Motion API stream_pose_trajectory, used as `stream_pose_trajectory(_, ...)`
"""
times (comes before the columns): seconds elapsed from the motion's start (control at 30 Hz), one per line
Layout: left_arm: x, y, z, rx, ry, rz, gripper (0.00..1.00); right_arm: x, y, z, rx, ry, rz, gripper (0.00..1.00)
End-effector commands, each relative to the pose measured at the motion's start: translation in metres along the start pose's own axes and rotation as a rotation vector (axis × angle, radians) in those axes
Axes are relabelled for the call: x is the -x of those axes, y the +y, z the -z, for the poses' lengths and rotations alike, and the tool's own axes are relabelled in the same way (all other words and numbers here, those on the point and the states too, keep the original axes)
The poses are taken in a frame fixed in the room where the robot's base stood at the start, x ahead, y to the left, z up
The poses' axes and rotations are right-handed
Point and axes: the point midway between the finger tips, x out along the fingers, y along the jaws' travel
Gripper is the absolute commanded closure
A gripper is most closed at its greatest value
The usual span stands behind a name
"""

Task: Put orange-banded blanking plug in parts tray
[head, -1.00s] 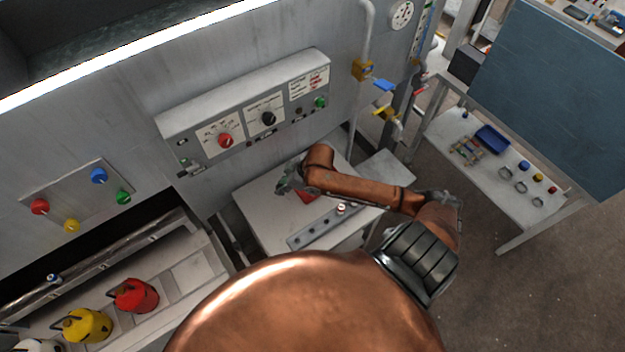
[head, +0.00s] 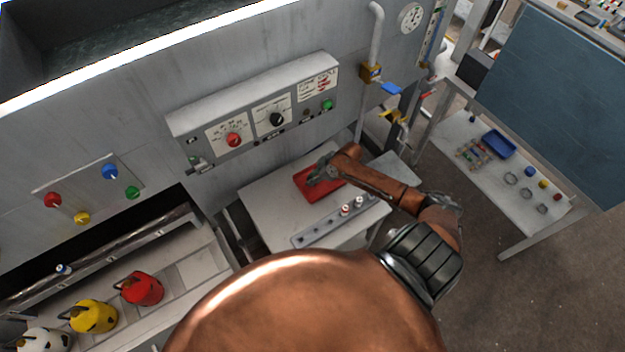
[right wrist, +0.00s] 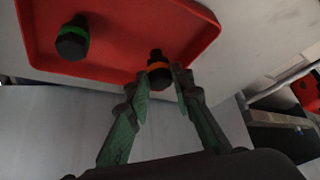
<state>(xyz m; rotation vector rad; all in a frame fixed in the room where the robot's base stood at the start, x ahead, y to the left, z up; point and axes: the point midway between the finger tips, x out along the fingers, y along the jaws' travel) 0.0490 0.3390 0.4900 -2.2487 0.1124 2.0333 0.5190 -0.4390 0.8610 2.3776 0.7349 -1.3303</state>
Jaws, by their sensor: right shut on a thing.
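The parts tray is a shallow red tray (head: 327,192) on the light table; it fills the top of the right wrist view (right wrist: 115,62). The orange-banded blanking plug (right wrist: 158,68) is dark with an orange ring. My right gripper (right wrist: 162,82) is shut on it, one finger on each side, and holds it over the tray near its rim. I cannot tell whether the plug touches the tray floor. In the head view my right gripper (head: 314,182) is above the tray and the plug cannot be made out. My left gripper is not in view.
A dark plug with a green band (right wrist: 72,38) stands in the tray, left of the held one. A grey holed rack (head: 325,228) lies in front of the tray, with two white pieces (head: 345,210) at its right end. A control panel (head: 255,115) rises behind the table.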

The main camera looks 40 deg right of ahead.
Motion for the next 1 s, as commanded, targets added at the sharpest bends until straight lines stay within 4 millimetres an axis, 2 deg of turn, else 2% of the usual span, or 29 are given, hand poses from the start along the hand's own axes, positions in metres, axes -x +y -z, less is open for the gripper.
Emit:
stream_pose_trajectory(0.13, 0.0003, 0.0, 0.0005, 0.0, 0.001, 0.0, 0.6, -0.0113, 0.0001, -0.0065, 0.0, 0.001, -0.002, 1.0)
stream_pose_trajectory(0.47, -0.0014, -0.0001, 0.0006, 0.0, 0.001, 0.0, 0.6, -0.0139, -0.0002, -0.0086, 0.001, -0.001, -0.002, 1.0)
stream_pose_trajectory(0.5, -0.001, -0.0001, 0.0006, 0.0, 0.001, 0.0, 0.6, -0.0136, -0.0003, -0.0086, 0.001, -0.001, -0.002, 0.77)
stream_pose_trajectory(0.73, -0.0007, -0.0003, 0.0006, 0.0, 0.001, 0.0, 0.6, -0.0132, -0.0003, -0.0083, 0.001, -0.001, -0.002, 0.61)
stream_pose_trajectory(1.0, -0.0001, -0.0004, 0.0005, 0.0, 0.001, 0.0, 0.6, -0.0123, -0.0003, -0.0077, 0.002, -0.001, -0.002, 0.61)
